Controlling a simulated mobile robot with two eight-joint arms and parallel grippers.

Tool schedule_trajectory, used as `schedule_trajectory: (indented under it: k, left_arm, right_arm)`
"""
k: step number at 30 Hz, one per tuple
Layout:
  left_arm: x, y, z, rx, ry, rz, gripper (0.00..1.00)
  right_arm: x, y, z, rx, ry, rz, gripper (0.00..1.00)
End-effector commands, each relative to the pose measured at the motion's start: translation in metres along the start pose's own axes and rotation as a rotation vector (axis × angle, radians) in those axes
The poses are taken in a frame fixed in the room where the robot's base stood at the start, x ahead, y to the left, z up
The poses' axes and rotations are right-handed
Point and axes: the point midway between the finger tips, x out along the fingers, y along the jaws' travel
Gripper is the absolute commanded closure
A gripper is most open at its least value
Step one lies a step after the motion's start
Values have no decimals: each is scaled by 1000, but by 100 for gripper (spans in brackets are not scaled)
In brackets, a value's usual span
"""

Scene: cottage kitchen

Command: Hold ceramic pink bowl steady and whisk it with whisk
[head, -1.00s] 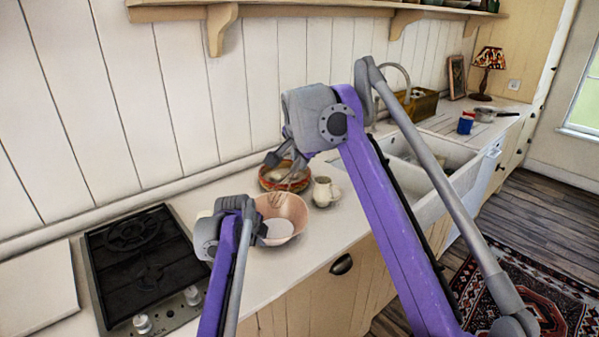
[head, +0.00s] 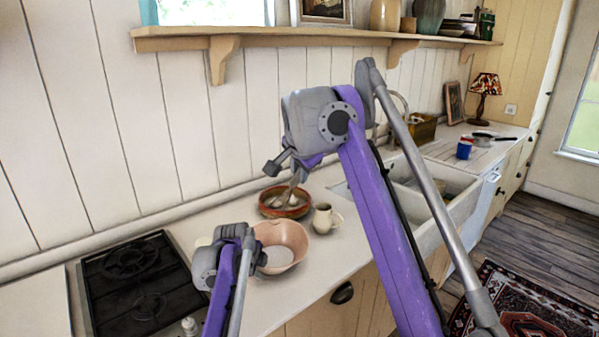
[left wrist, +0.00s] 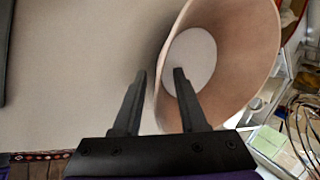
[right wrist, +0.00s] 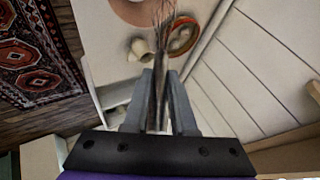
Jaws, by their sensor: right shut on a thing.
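The pink bowl (head: 283,236) stands on the counter, with a pale round patch at its bottom inside. My left gripper (head: 258,256) is at its left rim; in the left wrist view the fingers (left wrist: 161,75) are apart, one outside the bowl's wall (left wrist: 235,75) and one inside. Gaps show beside the wall. My right gripper (head: 278,164) is above and behind the bowl, shut on the whisk (right wrist: 163,16). In the right wrist view the whisk's wires point away from the fingers (right wrist: 160,78), between the pink bowl (right wrist: 138,10) and the red bowl (right wrist: 184,36).
The red bowl (head: 285,211) stands behind the pink one, with pale things in it. A cream jug (head: 324,220) stands close at the right. The black stove (head: 137,285) is at the left, the sink (head: 424,240) at the right. A shelf (head: 300,35) runs above.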

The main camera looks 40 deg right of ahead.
Motion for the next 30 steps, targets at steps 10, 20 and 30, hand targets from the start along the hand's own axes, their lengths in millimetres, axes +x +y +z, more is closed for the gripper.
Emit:
schedule_trajectory:
  k: [10, 20, 30]
  left_arm:
    - [-15, 0, 0, 0, 0, 0, 58]
    - [-84, 0, 0, 0, 0, 0, 58]
    - [-120, 0, 0, 0, 0, 0, 58]
  right_arm:
    - [0, 0, 0, 0, 0, 0, 100]
    - [0, 0, 0, 0, 0, 0, 100]
    - [-1, -1, 0, 0, 0, -1, 100]
